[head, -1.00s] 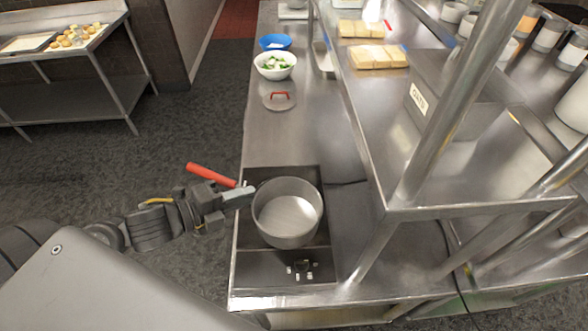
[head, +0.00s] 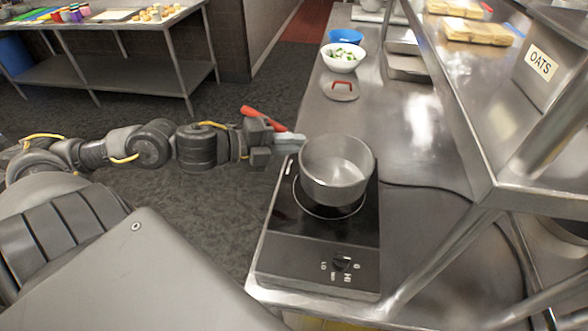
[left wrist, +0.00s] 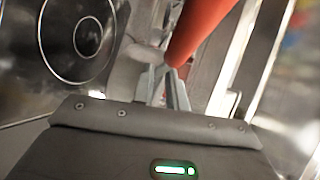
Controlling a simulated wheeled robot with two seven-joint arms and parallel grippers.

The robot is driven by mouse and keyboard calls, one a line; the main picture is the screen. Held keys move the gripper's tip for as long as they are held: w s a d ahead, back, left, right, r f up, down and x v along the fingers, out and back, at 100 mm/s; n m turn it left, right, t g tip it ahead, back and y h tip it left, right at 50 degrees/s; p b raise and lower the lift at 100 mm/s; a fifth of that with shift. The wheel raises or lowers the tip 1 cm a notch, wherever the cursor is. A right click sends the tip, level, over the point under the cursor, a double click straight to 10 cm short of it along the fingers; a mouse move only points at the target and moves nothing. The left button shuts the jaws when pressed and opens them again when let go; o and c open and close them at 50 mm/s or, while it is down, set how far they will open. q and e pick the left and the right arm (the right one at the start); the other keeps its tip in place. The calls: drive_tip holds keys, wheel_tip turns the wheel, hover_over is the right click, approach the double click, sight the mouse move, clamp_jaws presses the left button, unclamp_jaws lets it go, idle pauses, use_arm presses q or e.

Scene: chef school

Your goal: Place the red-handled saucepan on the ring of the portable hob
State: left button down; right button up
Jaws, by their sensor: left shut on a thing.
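The grey metal saucepan (head: 337,180) is upright over the far part of the black portable hob (head: 285,255). The near arc of the hob's ring (head: 330,215) shows in front of the pan, so the pan is off-centre toward the back. Whether a gap lies under it is hard to tell. My left gripper (head: 288,142) is shut on the pan's handle on the left side. The red handle (head: 262,118) sticks out past the fingers and also shows close up in the left wrist view (left wrist: 200,28). My right gripper is out of view.
The hob stands at the near end of a steel counter (head: 420,240). A red-handled lid (head: 341,91), a white bowl (head: 343,60) of greens and a blue bowl (head: 346,36) stand behind. A steel shelf (head: 490,130) with posts rises at the right.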

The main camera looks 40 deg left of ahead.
use_arm(q)
drive_tip(key=w+a+f, duration=0.2)
drive_tip(key=w+f, duration=0.2)
drive_tip(key=f, duration=0.1)
drive_tip(key=shift+w+a+f+b, duration=0.25)
drive_tip(key=shift+w+f+b, duration=0.05)
drive_tip(key=shift+b, duration=0.05)
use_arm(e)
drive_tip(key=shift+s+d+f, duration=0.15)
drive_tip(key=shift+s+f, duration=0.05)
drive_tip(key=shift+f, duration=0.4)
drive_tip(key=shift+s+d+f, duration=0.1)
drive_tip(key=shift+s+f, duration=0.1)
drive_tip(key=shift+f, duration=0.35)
use_arm(q)
drive_tip(key=f, duration=0.1)
drive_tip(key=f+p, duration=0.1)
drive_tip(key=f, duration=0.1)
drive_tip(key=shift+w+a, duration=0.1)
drive_tip(key=shift+w, duration=0.1)
drive_tip(key=shift+f, duration=0.25)
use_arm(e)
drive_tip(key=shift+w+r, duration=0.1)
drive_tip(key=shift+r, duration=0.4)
